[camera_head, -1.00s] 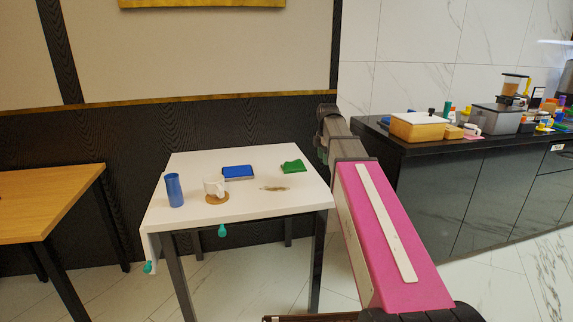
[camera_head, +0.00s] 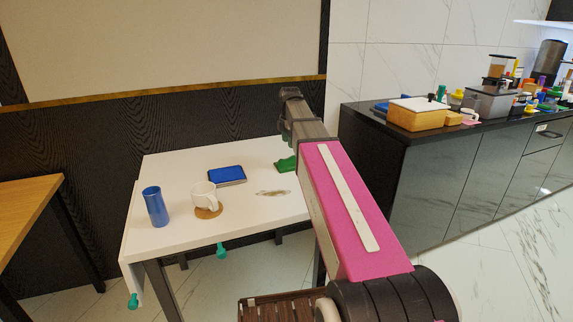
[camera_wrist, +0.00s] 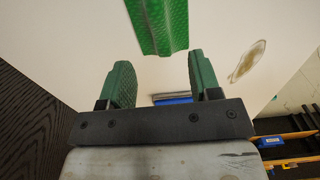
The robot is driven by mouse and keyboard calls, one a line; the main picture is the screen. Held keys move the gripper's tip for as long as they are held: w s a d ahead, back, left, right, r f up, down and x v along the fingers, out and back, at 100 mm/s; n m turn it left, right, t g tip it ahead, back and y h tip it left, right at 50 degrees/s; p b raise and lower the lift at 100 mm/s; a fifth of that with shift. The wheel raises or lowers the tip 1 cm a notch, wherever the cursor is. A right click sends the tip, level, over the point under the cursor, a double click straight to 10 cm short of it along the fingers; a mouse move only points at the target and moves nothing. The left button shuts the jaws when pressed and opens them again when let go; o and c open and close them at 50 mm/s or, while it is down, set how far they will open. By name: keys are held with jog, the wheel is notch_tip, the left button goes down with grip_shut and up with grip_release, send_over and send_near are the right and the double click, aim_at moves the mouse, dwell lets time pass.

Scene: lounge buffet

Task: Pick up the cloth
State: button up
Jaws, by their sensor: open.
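The green cloth (camera_head: 285,164) lies on the white table (camera_head: 171,165) near its far right side, partly hidden by my arm in the head view. In the wrist view the cloth (camera_wrist: 160,24) is at the top centre, ahead of the fingertips and apart from them. My gripper (camera_wrist: 156,84) is open and empty, with its two green fingers on either side of the picture's middle.
On the table are a blue cup (camera_head: 155,207), a white mug (camera_head: 203,195) on a round brown coaster (camera_head: 209,212), a blue book-like item (camera_head: 227,175) and a brown stain (camera_head: 273,193). A crowded black counter (camera_head: 375,122) stands right; a wooden table (camera_head: 28,205) stands left.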

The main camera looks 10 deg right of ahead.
aim_at(289, 158)
jog(key=shift+a+f, duration=0.2)
jog(key=shift+f, duration=4.2)
jog(key=c, duration=1)
